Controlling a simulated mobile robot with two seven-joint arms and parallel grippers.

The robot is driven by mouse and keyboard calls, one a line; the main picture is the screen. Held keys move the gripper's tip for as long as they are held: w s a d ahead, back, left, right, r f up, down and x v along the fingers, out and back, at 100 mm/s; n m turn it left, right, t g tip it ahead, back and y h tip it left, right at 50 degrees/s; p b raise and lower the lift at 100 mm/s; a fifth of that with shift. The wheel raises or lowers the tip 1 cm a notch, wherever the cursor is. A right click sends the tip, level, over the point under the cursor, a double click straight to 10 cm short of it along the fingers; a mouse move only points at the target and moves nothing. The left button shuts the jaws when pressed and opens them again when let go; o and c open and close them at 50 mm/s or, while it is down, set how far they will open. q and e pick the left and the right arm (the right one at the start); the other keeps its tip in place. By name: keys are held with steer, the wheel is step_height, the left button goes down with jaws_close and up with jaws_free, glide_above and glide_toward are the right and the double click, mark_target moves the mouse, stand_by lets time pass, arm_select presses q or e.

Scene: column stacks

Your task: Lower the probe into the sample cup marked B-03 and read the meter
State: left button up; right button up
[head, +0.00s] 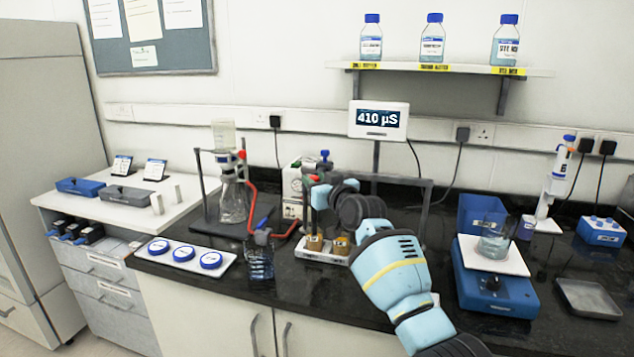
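My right gripper (325,196) reaches in from the lower right, on a pale blue arm with a yellow stripe. It is just above two small amber cups with brownish tops, the left cup (314,243) and the right cup (340,246), in a white holder (322,257). Thin dark upright parts and a blue-topped piece (325,155) overlap at the fingers, so I cannot tell which is the probe or whether the fingers are closed. The cup marks are not readable. The meter (380,119) reads 410 µS. My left gripper is out of view.
A glass flask (234,200) on a stand and a glass with blue contents (259,262) are left of the cups. Blue round lids lie on a white tray (228,263). A blue scale (492,291) holds a beaker (495,238) at right. Dark counter shows between.

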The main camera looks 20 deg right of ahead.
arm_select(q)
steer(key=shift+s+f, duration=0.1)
arm_select(e)
jaws_close()
steer(key=shift+r, duration=0.1)
